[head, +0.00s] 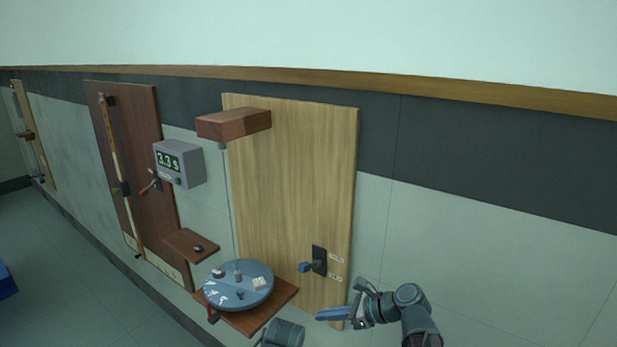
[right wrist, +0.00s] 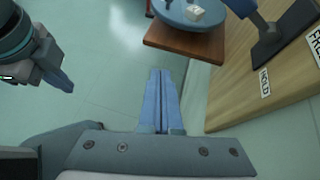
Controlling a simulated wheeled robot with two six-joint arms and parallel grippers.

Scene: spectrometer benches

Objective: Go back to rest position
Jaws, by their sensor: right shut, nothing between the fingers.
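My right gripper (head: 322,315) is in front of the lower right of the light wooden panel (head: 290,180), with its blue fingers pointing left. In the right wrist view its two fingers (right wrist: 162,75) lie together, with nothing between them. My left gripper (right wrist: 62,80) shows at the left edge of the right wrist view with blue fingers; whether they are parted is unclear. In the head view only a rounded part of my left arm shows at the bottom edge. The blue-handled lever (head: 308,266) on the panel is above the right gripper and apart from it.
A round blue turntable (head: 240,284) with small items stands on a wooden shelf (head: 265,312) left of the right gripper. A grey timer box (head: 178,163) reading 3.3 s hangs on the wall. A dark wooden panel (head: 128,130) is farther left. Open floor (head: 60,270) lies left.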

